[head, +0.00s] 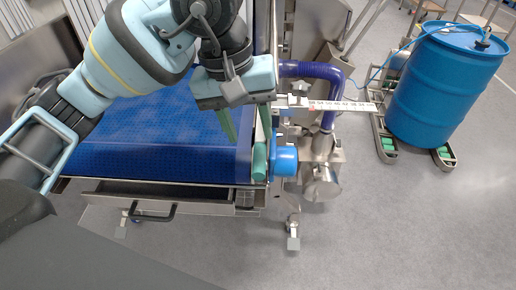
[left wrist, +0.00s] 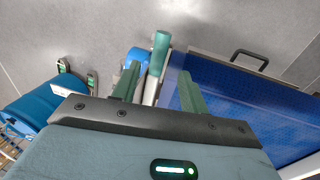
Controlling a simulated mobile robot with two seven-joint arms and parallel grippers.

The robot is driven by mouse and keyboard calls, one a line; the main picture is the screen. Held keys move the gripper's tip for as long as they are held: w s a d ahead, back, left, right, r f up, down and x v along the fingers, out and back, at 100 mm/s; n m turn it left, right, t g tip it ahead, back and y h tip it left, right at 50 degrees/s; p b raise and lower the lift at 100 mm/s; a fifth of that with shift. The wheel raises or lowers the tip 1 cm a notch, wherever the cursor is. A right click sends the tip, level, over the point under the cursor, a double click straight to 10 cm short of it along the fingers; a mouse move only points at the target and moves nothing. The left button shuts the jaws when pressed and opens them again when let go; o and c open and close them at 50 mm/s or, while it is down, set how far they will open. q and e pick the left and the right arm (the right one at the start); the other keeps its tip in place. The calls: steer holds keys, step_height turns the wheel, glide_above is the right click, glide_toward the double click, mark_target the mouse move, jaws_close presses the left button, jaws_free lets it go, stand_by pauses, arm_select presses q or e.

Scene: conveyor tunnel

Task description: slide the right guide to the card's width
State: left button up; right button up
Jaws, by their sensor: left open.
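The right guide (head: 259,160) shows as a pale rail with a rounded green end at the right edge of the blue belt. It also shows in the left wrist view (left wrist: 157,55), running back between my fingers. My left gripper (head: 248,130) is open above this rail, one green finger on each side; whether either touches it I cannot tell. The fingers also show in the left wrist view (left wrist: 158,72). A white scale (head: 342,105) with printed numbers sticks out to the right of the guide, with a small red mark near its left end. I see no card. My right gripper is out of view.
The blue belt (head: 150,140) fills the left, with a black-handled drawer (head: 150,212) below its front edge. A blue cylinder (head: 285,160) sits just right of the guide. A blue drum (head: 440,85) stands at the far right. Grey floor is clear in front.

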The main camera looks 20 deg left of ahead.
mark_target(258, 158)
arm_select(q)
steer(key=shift+w+d+f, duration=0.1)
steer(key=shift+d+f, duration=0.1)
steer(key=shift+f, duration=0.95)
steer(key=shift+w+d+f, duration=0.1)
steer(key=shift+d+f, duration=0.15)
steer(key=shift+f, duration=0.95)
steer(key=shift+w+d+f, duration=0.1)
steer(key=shift+d+f, duration=0.1)
steer(key=shift+f, duration=0.95)
jaws_close()
